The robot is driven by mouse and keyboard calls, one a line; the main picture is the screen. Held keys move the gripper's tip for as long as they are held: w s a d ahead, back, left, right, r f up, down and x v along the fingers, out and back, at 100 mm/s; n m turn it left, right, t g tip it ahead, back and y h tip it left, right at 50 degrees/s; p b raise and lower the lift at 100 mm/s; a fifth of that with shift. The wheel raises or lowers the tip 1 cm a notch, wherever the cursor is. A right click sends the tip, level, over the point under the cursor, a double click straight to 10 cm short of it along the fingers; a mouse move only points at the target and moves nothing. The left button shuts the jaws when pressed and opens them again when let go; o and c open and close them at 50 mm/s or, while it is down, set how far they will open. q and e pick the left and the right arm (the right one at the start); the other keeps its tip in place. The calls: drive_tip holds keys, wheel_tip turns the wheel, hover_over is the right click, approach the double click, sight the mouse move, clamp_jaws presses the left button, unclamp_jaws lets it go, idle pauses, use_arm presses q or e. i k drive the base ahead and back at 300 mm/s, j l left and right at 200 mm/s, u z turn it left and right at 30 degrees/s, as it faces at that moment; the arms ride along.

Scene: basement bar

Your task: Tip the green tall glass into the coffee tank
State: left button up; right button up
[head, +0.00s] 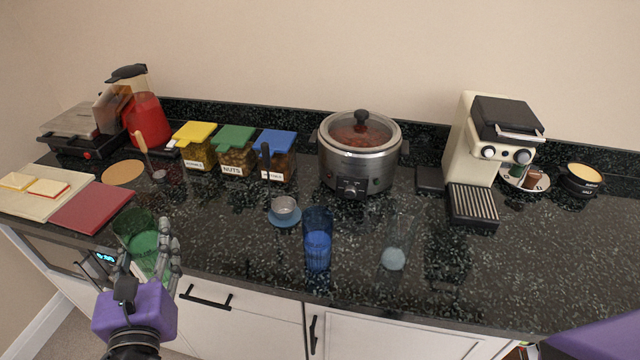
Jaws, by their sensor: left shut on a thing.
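The green tall glass (138,231) is at the front left of the counter, in front of the red board. My left gripper (160,258) is shut on it, with the fingers around its side. The glass looks near upright; I cannot tell whether its base touches the counter. The cream coffee machine (468,140) with a black top (508,117) stands at the back right. I cannot make out its tank clearly. A purple part of my right arm shows at the bottom right corner; the right gripper is out of view.
A steel cooker (357,170) and lidded jars (236,150) stand behind. The right front counter is clear.

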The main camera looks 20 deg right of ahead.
sight(406, 209)
drive_tip(key=k+l+z, duration=0.25)
drive_tip(key=z, duration=0.2)
drive_tip(key=k+l+z, duration=0.2)
drive_tip(key=l+z, duration=0.2)
drive_tip(key=l, duration=0.15)
drive_tip(key=i, duration=0.5)
